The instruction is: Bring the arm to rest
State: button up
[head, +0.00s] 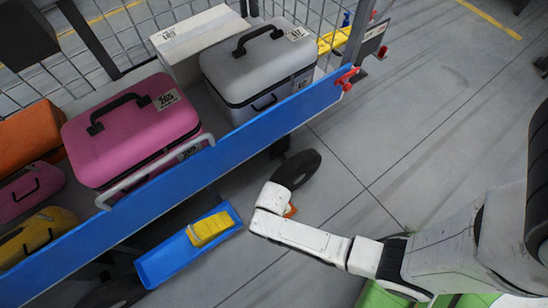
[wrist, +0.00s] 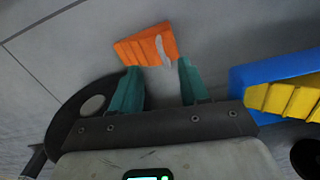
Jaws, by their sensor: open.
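My gripper (wrist: 160,66) shows in the wrist view with two teal fingers spread apart. An orange ridged wedge (wrist: 140,46) with a pale strip lies just beyond the fingertips, and the fingers are not closed on it. In the head view only a bit of the orange wedge (head: 291,211) shows beside the end of my white arm, near a black cart wheel (head: 297,170). My fingers are hidden there. My arm reaches out low from the right side of the picture.
A blue tray (head: 165,268) holding a yellow ridged wedge (head: 210,229) is left of my arm; the tray also shows at right in the wrist view (wrist: 260,74). A cart with a blue rail (head: 250,136) carries several cases, including a pink one (head: 130,135). Floor at upper right is clear.

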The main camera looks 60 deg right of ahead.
jog(key=shift+r, duration=0.15)
dwell(0.5)
jog(key=s+d+r+n+t, duration=0.1)
jog(key=s+d+r+n, duration=0.15)
jog(key=r, duration=0.95)
jog(key=s+d+r+n, duration=0.2)
jog(key=s+d+r, duration=0.15)
jog(key=r, duration=0.85)
notch_tip(320, 180, up, 29)
jog(key=p, duration=2.9)
jog(key=shift+d, duration=0.3)
jog(key=shift+r, duration=0.1)
